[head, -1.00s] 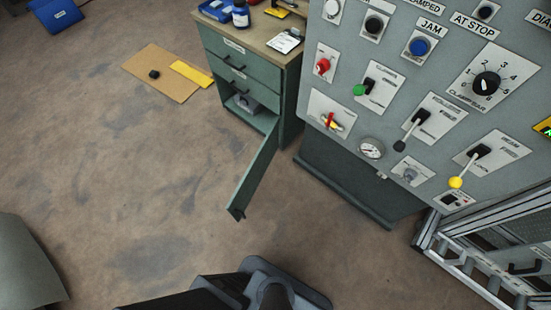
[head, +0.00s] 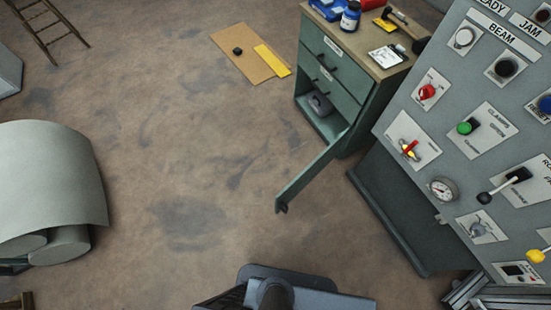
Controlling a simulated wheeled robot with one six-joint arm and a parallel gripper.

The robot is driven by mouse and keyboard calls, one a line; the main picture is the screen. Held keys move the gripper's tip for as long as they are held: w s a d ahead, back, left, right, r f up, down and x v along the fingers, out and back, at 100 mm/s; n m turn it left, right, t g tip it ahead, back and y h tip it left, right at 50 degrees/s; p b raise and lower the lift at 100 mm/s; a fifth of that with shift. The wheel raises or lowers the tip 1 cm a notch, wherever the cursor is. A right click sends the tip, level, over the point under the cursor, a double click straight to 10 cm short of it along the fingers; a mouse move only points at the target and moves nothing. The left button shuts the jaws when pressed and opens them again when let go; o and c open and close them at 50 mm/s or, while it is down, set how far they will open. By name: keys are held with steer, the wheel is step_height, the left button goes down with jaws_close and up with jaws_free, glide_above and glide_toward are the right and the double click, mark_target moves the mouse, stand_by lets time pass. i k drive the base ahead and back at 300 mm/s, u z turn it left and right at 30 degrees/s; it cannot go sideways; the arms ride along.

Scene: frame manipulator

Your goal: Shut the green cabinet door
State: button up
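The green cabinet (head: 337,75) stands at the upper right, with drawers above and an open lower compartment. Its green door (head: 306,178) is swung wide open and sticks out toward me over the floor. A dark handle or latch (head: 281,206) is at the door's free end. A grey object (head: 320,103) lies inside the open compartment. My gripper is not in view; only dark parts of my own body show at the bottom edge.
A grey control panel (head: 465,145) with switches stands right of the cabinet. Cardboard (head: 243,62) lies on the floor left of it. Large grey rolls (head: 50,185) are at the left. The brown floor (head: 190,180) between is clear.

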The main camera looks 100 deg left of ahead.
mark_target(295, 186)
steer(key=u, duration=2.9)
steer(key=k, duration=0.45)
steer(key=u, duration=0.6)
steer(key=i, duration=0.5)
